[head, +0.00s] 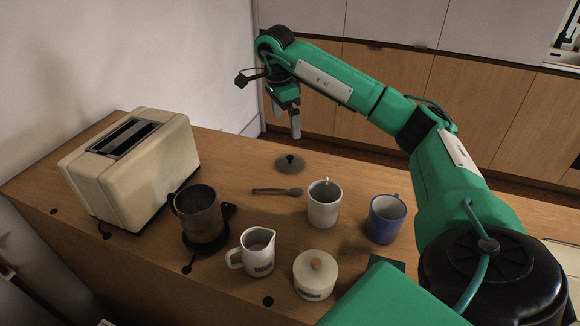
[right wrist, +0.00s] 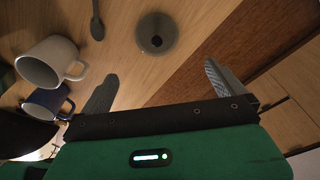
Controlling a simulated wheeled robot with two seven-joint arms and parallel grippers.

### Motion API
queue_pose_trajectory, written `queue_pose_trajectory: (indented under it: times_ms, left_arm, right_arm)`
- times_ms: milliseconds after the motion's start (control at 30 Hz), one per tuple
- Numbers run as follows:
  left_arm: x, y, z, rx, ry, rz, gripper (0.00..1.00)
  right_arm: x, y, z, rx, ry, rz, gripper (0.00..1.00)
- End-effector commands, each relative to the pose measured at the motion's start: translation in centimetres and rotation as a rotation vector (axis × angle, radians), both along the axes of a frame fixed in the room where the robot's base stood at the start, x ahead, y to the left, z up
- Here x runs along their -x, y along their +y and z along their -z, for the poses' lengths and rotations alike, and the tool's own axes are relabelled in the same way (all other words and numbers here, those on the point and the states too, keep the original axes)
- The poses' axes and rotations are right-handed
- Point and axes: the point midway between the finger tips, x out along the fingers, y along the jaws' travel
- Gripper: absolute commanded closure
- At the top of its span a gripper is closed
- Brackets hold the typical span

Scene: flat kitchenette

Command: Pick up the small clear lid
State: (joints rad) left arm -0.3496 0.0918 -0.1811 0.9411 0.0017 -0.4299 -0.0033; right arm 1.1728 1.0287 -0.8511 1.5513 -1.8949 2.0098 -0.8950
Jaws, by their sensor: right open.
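The small clear lid (head: 290,163) is a dark, see-through disc with a black knob, lying flat on the wooden counter near its far edge. In the right wrist view the lid (right wrist: 157,34) shows beyond the fingertips, roughly between them. My right gripper (head: 289,122) is above the counter's far side, over and just behind the lid. In the right wrist view my right gripper (right wrist: 160,78) has its two fingers spread wide with nothing between them. It is apart from the lid. My left gripper is not in view.
A spoon (head: 277,191), white mug (head: 324,204) and blue mug (head: 385,219) stand near the lid. A cream toaster (head: 150,175), dark glass pot (head: 200,215), white jug (head: 257,252) and lidded sugar bowl (head: 314,277) are nearer. Counter around the lid is clear.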

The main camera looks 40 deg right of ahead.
Motion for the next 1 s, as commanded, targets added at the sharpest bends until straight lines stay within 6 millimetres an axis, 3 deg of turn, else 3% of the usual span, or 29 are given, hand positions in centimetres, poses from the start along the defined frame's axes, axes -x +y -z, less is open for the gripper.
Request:
queue_pose_trajectory:
  times_ms: [400,667,1000]
  left_arm:
    - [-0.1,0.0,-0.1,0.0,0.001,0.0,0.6]
    - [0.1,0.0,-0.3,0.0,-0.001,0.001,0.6]
    - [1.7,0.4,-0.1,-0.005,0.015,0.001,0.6]
  right_arm:
    - [0.3,-0.7,6.6,0.0,0.003,0.0,0.0]
    - [0.5,-0.8,8.3,0.0,0.002,0.0,0.0]
    - [0.8,-0.8,12.5,0.0,0.002,0.0,0.0]
